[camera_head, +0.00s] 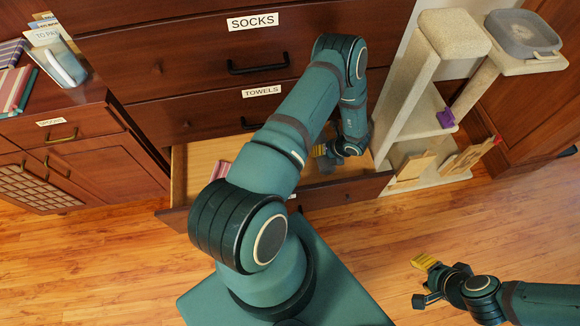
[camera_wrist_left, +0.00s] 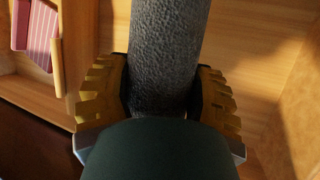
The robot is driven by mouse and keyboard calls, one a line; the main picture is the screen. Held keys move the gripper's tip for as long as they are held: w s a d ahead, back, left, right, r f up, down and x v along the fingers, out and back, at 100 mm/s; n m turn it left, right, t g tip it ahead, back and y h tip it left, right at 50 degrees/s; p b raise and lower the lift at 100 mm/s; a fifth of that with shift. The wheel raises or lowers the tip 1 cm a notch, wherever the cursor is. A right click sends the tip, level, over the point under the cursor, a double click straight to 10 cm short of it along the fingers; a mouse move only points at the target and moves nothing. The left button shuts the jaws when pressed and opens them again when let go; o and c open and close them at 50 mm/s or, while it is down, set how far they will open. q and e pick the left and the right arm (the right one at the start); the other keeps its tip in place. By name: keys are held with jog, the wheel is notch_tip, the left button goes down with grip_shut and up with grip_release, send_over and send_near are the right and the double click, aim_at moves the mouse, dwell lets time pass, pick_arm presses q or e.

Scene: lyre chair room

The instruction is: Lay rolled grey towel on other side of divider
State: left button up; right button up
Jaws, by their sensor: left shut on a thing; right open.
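The rolled grey towel (camera_wrist_left: 168,45) fills the upper middle of the left wrist view, between the yellow fingers of my left gripper (camera_wrist_left: 163,98). The gripper is shut on it, over the light wooden floor of the open drawer (camera_head: 202,160). In the head view my left gripper (camera_head: 326,157) is at the drawer's right part, and my arm hides much of the inside; I cannot make out the towel there. A thin wooden divider (camera_wrist_left: 57,66) shows at the left of the wrist view, beside a pink striped cloth (camera_wrist_left: 36,32). My right gripper (camera_head: 424,281) is open and empty above the floor.
The drawer sits below a closed front labelled TOWELS (camera_head: 262,91). A cat tree (camera_head: 408,110) stands close to its right end. A side cabinet (camera_head: 70,155) with books and papers is at the left. The wooden floor (camera_head: 480,225) at the right is clear.

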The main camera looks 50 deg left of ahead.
pick_arm(q)
notch_tip(320, 180, down, 10)
jog(key=b, duration=0.3)
dwell(0.3)
jog(key=shift+f, duration=0.1)
jog(key=o, duration=1.3)
jog(key=p+v, duration=0.3)
jog(key=v, duration=0.9)
